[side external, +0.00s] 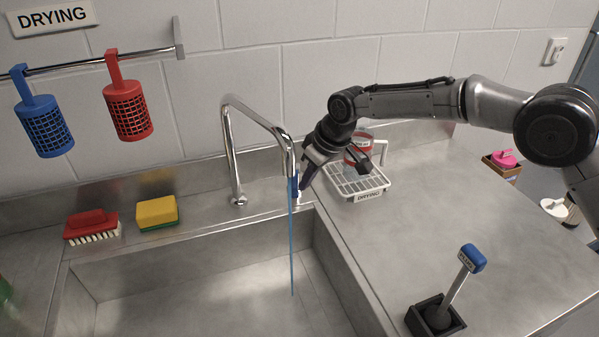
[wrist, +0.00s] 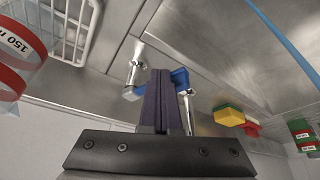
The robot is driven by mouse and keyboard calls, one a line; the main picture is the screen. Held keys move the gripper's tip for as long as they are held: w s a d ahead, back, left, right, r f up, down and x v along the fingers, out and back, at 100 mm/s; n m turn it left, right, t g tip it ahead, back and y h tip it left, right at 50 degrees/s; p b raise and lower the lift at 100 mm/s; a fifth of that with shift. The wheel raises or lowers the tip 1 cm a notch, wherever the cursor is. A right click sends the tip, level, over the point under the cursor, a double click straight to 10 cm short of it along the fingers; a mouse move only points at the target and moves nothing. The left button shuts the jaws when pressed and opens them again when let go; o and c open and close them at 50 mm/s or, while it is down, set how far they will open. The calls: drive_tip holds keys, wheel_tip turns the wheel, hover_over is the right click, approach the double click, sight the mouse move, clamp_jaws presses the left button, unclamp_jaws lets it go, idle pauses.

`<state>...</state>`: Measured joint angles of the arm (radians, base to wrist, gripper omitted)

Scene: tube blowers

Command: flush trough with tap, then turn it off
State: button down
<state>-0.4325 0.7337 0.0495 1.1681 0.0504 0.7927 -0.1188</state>
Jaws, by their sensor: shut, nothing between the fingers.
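The chrome tap (side external: 232,150) arches over the metal trough (side external: 190,290). A thin blue stream of water (side external: 292,245) falls from its spout into the trough; the stream also crosses the top right of the wrist view (wrist: 283,40). My gripper (side external: 303,190) is beside the spout, its dark purple fingers pointing down. In the wrist view my gripper (wrist: 162,72) has its fingers together with nothing between them. A blue handle (wrist: 180,77) on chrome shows on both sides of the fingers, which hide its middle. I cannot tell whether they touch it.
A drying rack (side external: 357,185) with a red-banded container (side external: 357,150) stands right of my gripper. A blue-topped lever (side external: 472,258) stands in a black holder on the right counter. A red brush (side external: 90,225) and yellow sponge (side external: 157,212) lie left. The right counter's middle is clear.

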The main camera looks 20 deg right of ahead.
drive_tip(key=shift+a, duration=0.3)
drive_tip(key=r, duration=0.2)
drive_tip(key=d+r, duration=0.1)
drive_tip(key=r, duration=0.1)
drive_tip(key=shift+r, duration=0.25)
drive_tip(key=shift+a, duration=0.15)
drive_tip(key=w+a, duration=0.2)
drive_tip(key=a, duration=0.4)
drive_tip(key=shift+a, duration=0.2)
drive_tip(key=shift+f, duration=2.25)
drive_tip(key=shift+d, duration=0.15)
